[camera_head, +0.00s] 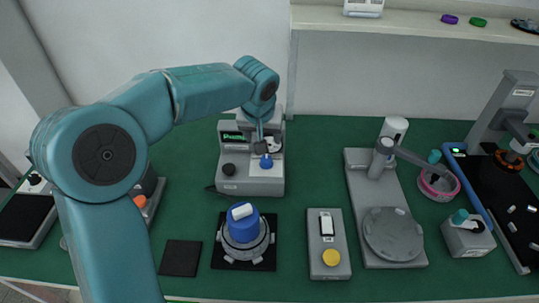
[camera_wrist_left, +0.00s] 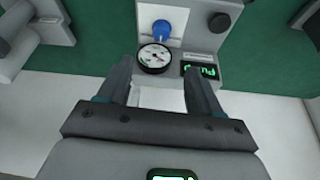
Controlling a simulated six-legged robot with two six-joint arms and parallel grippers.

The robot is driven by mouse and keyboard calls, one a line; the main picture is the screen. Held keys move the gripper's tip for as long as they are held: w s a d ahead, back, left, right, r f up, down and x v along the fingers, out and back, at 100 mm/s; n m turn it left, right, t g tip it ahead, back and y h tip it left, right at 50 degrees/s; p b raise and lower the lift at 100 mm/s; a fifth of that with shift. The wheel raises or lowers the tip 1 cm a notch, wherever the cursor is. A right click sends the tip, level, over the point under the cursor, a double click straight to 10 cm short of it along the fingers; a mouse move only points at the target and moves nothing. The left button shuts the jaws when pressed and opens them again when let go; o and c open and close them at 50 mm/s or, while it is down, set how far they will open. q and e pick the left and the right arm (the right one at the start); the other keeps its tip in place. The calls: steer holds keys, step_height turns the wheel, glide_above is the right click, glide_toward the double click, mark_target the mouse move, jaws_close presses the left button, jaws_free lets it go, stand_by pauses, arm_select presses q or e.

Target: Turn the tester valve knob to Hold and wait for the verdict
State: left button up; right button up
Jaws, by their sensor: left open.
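The tester (camera_head: 255,185) is a light grey box at the back middle of the bench. Its front carries a blue knob (camera_head: 266,162), a black knob (camera_head: 228,169) and a dark display (camera_head: 232,137) with green text too small to read surely. My left gripper (camera_head: 262,146) is just above the blue knob and partly covers the gauge area. In the left wrist view the fingers (camera_wrist_left: 158,72) are apart and empty. Beyond them show the round gauge (camera_wrist_left: 154,57), the display (camera_wrist_left: 200,71), the blue knob (camera_wrist_left: 161,30) and the black knob (camera_wrist_left: 219,22). Which position a knob points to is unclear.
A hub motor with a blue top (camera_head: 243,226) sits on a dark mat in front of the tester. A grey box with a yellow button (camera_head: 330,257) and a stand with a round plate (camera_head: 393,234) are to the right. Green bench is clear between them.

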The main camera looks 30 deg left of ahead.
arm_select(q)
steer(key=p, duration=0.2)
glide_toward(266, 159)
steer(key=x, duration=0.8)
steer(key=shift+w+f, duration=0.2)
steer(key=shift+f, duration=0.15)
steer(key=shift+s, duration=0.1)
arm_select(e)
steer(key=shift+w+a+r, duration=0.2)
steer(key=shift+w+r, duration=0.1)
steer(key=shift+r, duration=0.4)
arm_select(q)
steer(key=c, duration=1)
